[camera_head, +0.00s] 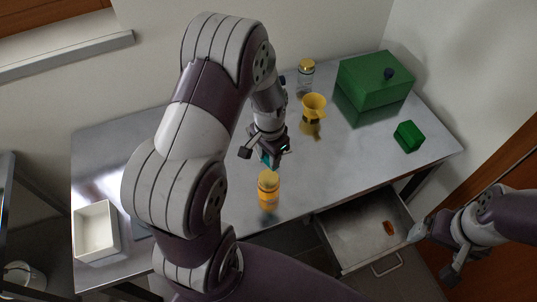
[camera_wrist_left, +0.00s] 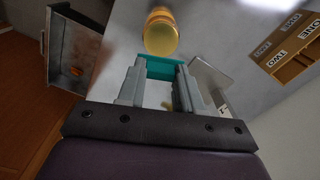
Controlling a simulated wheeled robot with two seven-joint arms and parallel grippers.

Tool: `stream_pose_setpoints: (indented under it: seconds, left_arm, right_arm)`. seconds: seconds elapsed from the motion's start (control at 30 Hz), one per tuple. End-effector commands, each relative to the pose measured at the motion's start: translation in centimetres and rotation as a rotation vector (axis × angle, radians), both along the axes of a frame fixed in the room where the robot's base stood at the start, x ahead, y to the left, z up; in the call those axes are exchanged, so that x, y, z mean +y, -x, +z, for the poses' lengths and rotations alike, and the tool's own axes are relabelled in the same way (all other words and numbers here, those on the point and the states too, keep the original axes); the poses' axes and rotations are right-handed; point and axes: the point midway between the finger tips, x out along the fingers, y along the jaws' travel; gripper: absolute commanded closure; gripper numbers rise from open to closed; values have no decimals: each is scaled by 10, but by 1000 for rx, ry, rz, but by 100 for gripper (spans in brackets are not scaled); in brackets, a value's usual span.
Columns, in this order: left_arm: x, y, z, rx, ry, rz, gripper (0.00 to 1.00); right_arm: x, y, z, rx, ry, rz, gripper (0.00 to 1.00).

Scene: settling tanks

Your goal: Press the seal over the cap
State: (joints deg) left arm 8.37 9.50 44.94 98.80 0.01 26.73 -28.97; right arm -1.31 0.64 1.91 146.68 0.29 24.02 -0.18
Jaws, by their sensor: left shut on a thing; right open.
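An orange jar with a yellow cap (camera_head: 268,178) stands upright near the table's front edge. Its yellow cap (camera_wrist_left: 160,38) also shows at the top of the left wrist view. My left gripper (camera_head: 267,155) is just behind the jar in the head view. It is shut on a teal piece (camera_wrist_left: 160,68), which appears to be the seal; only a little of it shows in the head view. The teal piece looks apart from the cap. My right gripper (camera_head: 430,252) is open and empty beside the drawer at the lower right.
An open drawer (camera_head: 350,240) holds a small orange-red item (camera_head: 389,228). A clear jar (camera_head: 305,80), a yellow funnel-like vessel (camera_head: 313,103), a green box (camera_head: 372,92) and a small green block (camera_head: 408,136) stand behind. A white tray (camera_head: 83,245) sits at left.

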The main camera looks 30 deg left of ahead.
Motion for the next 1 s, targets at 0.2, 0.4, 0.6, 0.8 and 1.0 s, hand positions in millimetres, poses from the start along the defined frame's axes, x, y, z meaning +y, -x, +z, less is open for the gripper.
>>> stream_pose_setpoints:
  seconds: [0.2, 0.4, 0.6, 0.8, 1.0]
  left_arm:
    - [0, 1, -11, 1, 1, 1, 96]
    - [0, 1, -36, 1, 1, 1, 96]
    - [0, 1, -63, 1, 0, 1, 96]
    - [0, 1, -75, 0, 0, 1, 96]
    - [0, 1, -74, 0, 0, 1, 96]
  right_arm:
    - [0, 0, -6, 0, 0, 0, 7]
    - [0, 0, -23, 0, 0, 0, 7]
    - [0, 0, -41, 0, 0, 0, 7]
    - [0, 0, -47, 0, 0, 0, 7]
    - [0, 0, -46, 0, 0, 0, 7]
